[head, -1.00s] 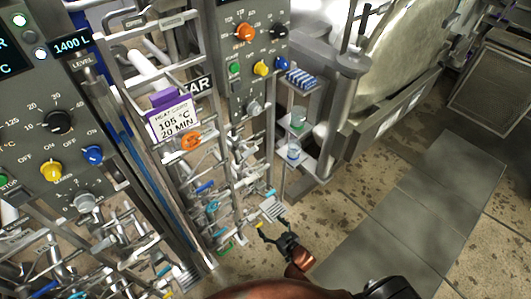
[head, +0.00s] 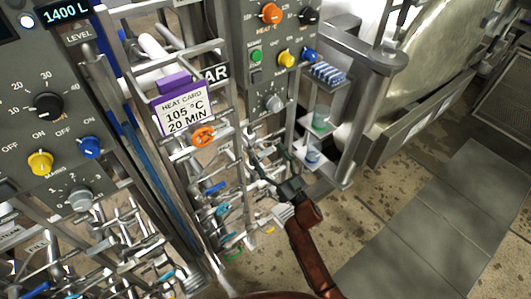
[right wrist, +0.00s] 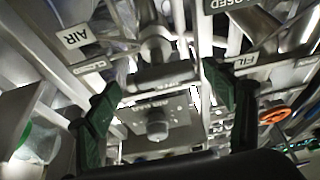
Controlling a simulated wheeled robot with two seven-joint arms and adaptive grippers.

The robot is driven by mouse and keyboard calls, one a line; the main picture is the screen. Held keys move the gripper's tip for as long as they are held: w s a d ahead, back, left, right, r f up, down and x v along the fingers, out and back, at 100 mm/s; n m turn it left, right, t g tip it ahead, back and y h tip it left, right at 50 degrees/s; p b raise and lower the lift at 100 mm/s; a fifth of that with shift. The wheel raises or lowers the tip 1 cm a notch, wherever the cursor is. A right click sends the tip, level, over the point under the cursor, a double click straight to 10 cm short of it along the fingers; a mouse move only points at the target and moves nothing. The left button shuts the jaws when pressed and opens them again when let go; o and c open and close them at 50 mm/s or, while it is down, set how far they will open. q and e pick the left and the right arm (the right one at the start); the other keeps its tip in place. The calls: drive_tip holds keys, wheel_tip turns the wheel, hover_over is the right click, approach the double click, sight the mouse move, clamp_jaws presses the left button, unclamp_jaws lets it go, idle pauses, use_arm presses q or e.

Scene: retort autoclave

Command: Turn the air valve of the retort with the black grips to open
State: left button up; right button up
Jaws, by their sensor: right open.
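My right gripper (head: 271,172) is open in the middle of the head view, among the pipes below the right control panel. In the right wrist view its green fingers (right wrist: 162,80) stand apart, with a grey metal bar and fitting (right wrist: 155,74) showing between or beyond them. Contact cannot be told. A white AIR label (right wrist: 76,37) is left of that fitting, and a FILL label (right wrist: 246,60), partly hidden, is to its right. I cannot tell for sure which handle is the air valve's, or see any black grips. My left gripper is not in view.
The right control panel (head: 245,90) has several coloured knobs. A heat card (head: 181,112) and an orange handwheel (head: 203,135) hang on the pipe rack. A steel shelf with cups (head: 320,120) stands right of the gripper. Floor at lower right is clear.

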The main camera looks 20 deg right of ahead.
drive_tip(key=shift+w+a+r, duration=0.15)
drive_tip(key=shift+w, duration=0.25)
drive_tip(key=shift+w+a+r, duration=0.1)
drive_tip(key=shift+w, duration=0.15)
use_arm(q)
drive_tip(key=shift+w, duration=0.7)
use_arm(e)
drive_tip(key=shift+c, duration=0.6)
